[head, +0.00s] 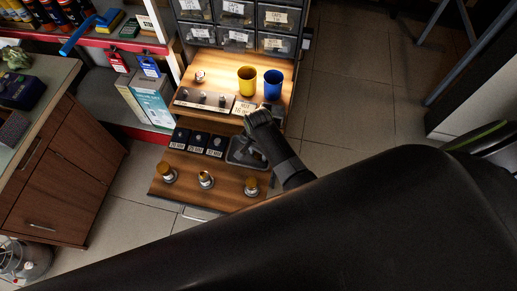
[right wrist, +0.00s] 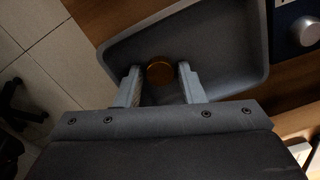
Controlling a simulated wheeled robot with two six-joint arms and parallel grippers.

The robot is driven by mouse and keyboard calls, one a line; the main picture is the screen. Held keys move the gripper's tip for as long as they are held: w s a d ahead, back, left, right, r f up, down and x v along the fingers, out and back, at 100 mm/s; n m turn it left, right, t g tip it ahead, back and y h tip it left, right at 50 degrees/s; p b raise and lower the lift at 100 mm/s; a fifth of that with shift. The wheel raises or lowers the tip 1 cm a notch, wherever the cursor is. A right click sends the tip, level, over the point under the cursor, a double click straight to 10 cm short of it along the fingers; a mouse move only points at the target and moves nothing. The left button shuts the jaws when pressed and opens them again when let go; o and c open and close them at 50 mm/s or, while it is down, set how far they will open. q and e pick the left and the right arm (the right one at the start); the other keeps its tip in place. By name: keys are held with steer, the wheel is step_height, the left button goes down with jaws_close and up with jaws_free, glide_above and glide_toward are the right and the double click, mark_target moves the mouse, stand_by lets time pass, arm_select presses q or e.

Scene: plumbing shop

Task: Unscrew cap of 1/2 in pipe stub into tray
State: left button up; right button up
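The grey tray (head: 236,158) sits on the lower wooden display shelf. It fills the upper middle of the right wrist view (right wrist: 230,50). A round brass-coloured cap (right wrist: 159,71) shows there between the fingers of my right gripper (right wrist: 159,80), with a gap on each side. The gripper is open over the tray; in the head view (head: 247,145) it partly hides it. My left gripper is out of view.
Three dark labelled blocks (head: 198,141) stand left of the tray. A yellow cup (head: 246,81) and a blue cup (head: 273,84) stand on the upper shelf beside small metal fittings (head: 203,98). Parts drawers (head: 237,14) rise behind. Open tiled floor (head: 335,100) lies to the right.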

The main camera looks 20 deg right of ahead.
mark_target(258, 154)
step_height(258, 154, up, 12)
steer(key=p, duration=0.2)
steer(key=s+d+n+t, duration=0.2)
steer(key=s+d+n, duration=0.2)
steer(key=s+d, duration=0.65)
steer(key=s+d+r+n+t+h, duration=0.2)
steer(key=s+d+r+n, duration=0.2)
steer(key=s+r+n, duration=0.5)
step_height(258, 154, down, 24)
steer(key=s+d+m+g, duration=0.1)
steer(key=s+m+g, duration=0.1)
steer(key=m, duration=0.1)
steer(key=s+a+f+y, duration=0.1)
steer(key=s+f, duration=1.4)
steer(key=f, duration=0.2)
steer(key=shift+s+f+g, duration=0.2)
steer(key=shift+f+g, duration=0.05)
steer(key=shift+g, duration=0.15)
